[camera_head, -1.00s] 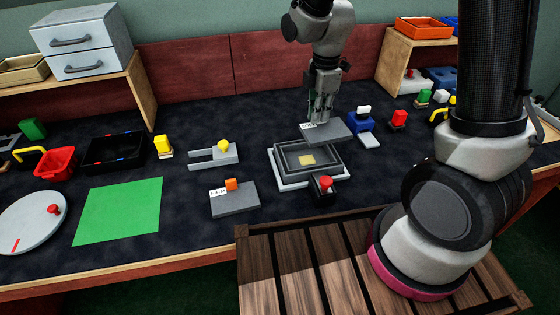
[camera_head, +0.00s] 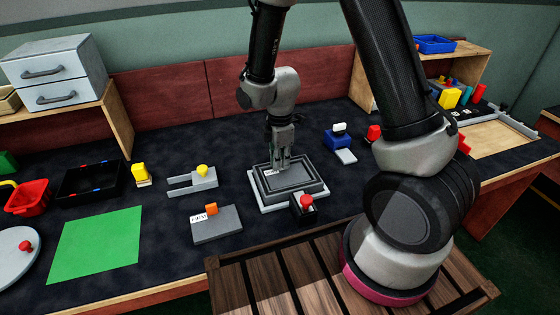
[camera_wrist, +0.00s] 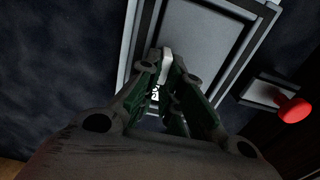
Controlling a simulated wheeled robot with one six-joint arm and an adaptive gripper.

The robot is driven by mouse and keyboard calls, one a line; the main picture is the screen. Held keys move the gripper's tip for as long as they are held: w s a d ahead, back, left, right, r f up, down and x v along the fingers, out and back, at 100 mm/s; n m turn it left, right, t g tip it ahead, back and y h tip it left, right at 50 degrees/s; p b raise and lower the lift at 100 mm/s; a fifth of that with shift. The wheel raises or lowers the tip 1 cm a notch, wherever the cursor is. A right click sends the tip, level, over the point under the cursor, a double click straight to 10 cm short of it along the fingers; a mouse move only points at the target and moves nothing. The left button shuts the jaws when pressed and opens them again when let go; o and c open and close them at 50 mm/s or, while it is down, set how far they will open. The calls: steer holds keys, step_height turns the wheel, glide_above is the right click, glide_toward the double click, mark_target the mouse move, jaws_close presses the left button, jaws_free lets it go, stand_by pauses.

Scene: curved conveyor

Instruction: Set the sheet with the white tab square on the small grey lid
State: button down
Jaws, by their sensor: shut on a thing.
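The grey sheet (camera_head: 292,178) has a white tab (camera_wrist: 167,60) and a white label at its left end. My gripper (camera_head: 281,166) is shut on the tab, its fingers around it in the wrist view (camera_wrist: 168,82). The sheet is over a small grey rimmed piece with a light grey base (camera_head: 256,192) and looks roughly lined up with its rim. It also shows in the wrist view (camera_wrist: 190,42). I cannot tell whether the sheet rests inside the rim or hovers just above. The yellow square inside the piece is hidden.
A black block with a red button (camera_head: 303,205) stands close at the piece's front right corner. Another grey plate with an orange tab (camera_head: 218,228) lies to the left. A grey forked holder with a yellow knob (camera_head: 195,182) is behind it. A blue block (camera_head: 337,140) stands back right.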

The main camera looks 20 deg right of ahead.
steer(key=shift+f, duration=0.2)
steer(key=c, duration=1.6)
jaws_free()
steer(key=shift+o, duration=0.2)
step_height(320, 180, up, 12)
steer(key=s+d+r+m+t, duration=0.2)
steer(key=s+d+r+m, duration=0.4)
steer(key=d+r+m, duration=0.45)
steer(key=s+d+r+m+t, duration=0.1)
steer(key=s+d+r+m, duration=0.1)
steer(key=s, duration=0.4)
steer(key=s+d+r+m+t, duration=0.1)
steer(key=s+d+r+m, duration=0.1)
steer(key=s+r+m, duration=0.3)
steer(key=shift+s+d+r, duration=0.2)
steer(key=shift+s+r, duration=0.3)
steer(key=shift+s, duration=0.55)
steer(key=shift+m, duration=0.25)
